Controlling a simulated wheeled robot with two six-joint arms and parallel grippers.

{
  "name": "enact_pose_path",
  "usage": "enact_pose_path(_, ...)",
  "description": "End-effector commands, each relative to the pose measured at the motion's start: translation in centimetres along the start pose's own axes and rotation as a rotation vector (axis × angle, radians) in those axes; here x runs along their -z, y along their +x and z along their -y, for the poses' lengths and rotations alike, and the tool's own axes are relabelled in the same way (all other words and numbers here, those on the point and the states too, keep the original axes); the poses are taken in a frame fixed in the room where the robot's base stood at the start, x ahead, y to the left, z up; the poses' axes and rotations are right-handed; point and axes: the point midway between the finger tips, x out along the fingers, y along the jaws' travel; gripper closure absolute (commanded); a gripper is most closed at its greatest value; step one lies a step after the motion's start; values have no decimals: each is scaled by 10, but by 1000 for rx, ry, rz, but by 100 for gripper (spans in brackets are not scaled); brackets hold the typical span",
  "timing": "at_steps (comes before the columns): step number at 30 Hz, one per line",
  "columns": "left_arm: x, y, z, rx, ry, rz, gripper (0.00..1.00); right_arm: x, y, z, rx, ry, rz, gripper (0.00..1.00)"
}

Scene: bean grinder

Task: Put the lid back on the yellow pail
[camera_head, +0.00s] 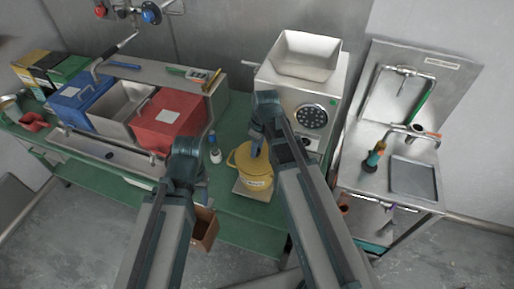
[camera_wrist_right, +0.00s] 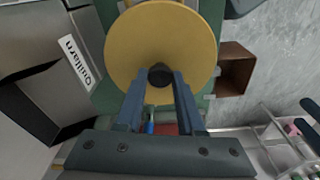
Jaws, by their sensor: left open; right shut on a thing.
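The yellow pail (camera_head: 254,183) stands on a small plate on the green bench, below the grinder. My right gripper (camera_head: 255,148) is over the pail's top. In the right wrist view the round yellow lid (camera_wrist_right: 193,45) fills the upper middle, and the gripper (camera_wrist_right: 160,82) is shut on its dark knob (camera_wrist_right: 160,75). The lid is at or just above the pail's rim; I cannot tell whether it touches, and the rim is hidden beneath it. My left gripper (camera_head: 187,150) is open and empty, left of the pail, its fingers hard to make out.
The steel grinder (camera_head: 308,95) stands behind the pail. A white bottle (camera_head: 215,154) is just left of the pail. A red bin (camera_head: 168,122) and a blue bin (camera_head: 82,98) stand further left. A brown box (camera_head: 205,230) is below the bench edge. A sink unit (camera_head: 400,150) is at right.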

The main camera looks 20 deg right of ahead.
Motion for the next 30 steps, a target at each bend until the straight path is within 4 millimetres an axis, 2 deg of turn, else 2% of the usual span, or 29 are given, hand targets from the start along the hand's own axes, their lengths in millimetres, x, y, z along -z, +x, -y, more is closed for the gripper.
enact_pose_path(4, 0, 0, 0, 0, 0, 0, 50, 0, 0, 0, 0, 0, 0, 100)
enact_pose_path(5, 0, 0, 0, 0, 0, 0, 50, 0, 0, 0, 0, 0, 0, 57)
enact_pose_path(10, 0, 0, 0, 0, 0, 0, 50, 0, 0, 0, 0, 0, 0, 27)
enact_pose_path(16, 0, 0, 0, 0, 0, 0, 50, 0, 0, 0, 0, 0, 0, 27)
enact_pose_path(21, 0, 0, 0, 0, 0, 0, 50, 0, 0, 0, 0, 0, 0, 0)
enact_pose_path(30, 0, -2, 0, 0, 0, 0, 50, 0, -2, 0, 0, 0, 0, 0)
